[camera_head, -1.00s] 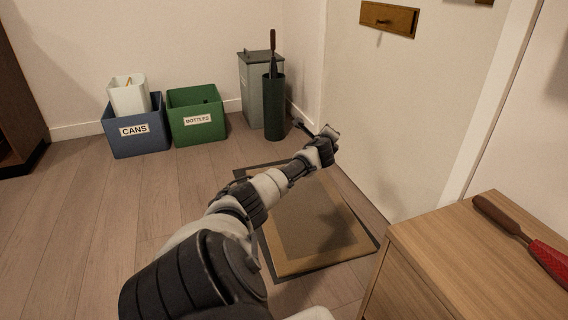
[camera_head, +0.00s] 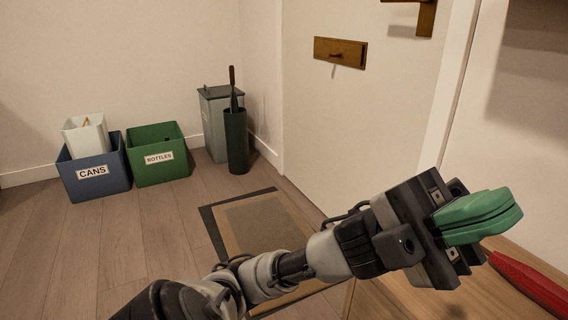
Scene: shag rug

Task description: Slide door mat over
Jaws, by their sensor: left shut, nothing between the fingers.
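The door mat (camera_head: 262,222) lies on the wooden floor in front of the white door. It is tan with a dark border, and my left arm hides its near and right parts. My left gripper (camera_head: 483,215) is raised in front of the camera, above the wooden cabinet at the lower right and clear of the mat. Its green fingers are shut together with nothing between them. My right gripper is not in view.
Blue CANS (camera_head: 95,177) and green BOTTLES (camera_head: 157,155) bins stand at the left. A grey bin (camera_head: 213,120) and dark green umbrella stand (camera_head: 236,142) are beyond the mat. Floor left of the mat is clear.

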